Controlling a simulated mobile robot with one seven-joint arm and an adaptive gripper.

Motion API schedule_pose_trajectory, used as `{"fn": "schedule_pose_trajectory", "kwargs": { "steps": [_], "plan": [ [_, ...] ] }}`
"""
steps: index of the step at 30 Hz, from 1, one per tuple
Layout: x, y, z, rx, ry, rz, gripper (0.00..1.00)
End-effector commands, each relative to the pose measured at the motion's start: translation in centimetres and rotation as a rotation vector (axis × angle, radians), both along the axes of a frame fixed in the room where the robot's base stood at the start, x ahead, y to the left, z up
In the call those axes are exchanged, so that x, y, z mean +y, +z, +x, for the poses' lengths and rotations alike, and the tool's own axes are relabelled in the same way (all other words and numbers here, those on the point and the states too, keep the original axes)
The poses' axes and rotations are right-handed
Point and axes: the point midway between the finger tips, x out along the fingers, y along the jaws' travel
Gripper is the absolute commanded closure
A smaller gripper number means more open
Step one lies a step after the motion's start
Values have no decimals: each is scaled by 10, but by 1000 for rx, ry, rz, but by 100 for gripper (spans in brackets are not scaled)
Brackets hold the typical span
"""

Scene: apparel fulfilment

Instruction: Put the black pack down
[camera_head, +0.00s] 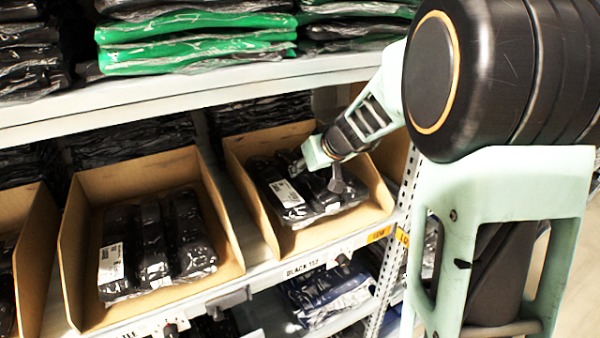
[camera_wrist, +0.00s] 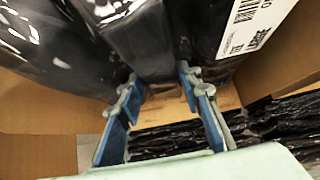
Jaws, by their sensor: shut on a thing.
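My gripper (camera_head: 318,172) reaches into the right cardboard bin (camera_head: 247,196) on the middle shelf. In the wrist view its two fingers (camera_wrist: 157,80) sit on either side of a black plastic-wrapped pack (camera_wrist: 146,42) and are shut on it. The pack lies between two other black packs in the bin; one of them, with a white label (camera_wrist: 252,22), is at its right in the wrist view. That labelled pack (camera_head: 285,196) is left of my gripper in the head view. My gripper partly hides the held pack there, and I cannot tell whether it touches the bin floor.
Another cardboard bin (camera_head: 232,262) with black packs (camera_head: 152,246) stands to the left. Green packs (camera_head: 195,40) lie on the shelf above (camera_head: 130,105). A perforated shelf post (camera_head: 393,235) stands close on the right. Blue packs (camera_head: 325,298) lie on the shelf below.

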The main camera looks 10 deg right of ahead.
Motion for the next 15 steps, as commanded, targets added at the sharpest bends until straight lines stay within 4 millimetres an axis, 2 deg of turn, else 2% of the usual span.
{"fn": "schedule_pose_trajectory", "kwargs": {
  "steps": [9,15],
  "plan": [
    [-1,-35,-7,0,0,0,97],
    [-1,-35,-8,-1,0,0,97]
  ]
}}
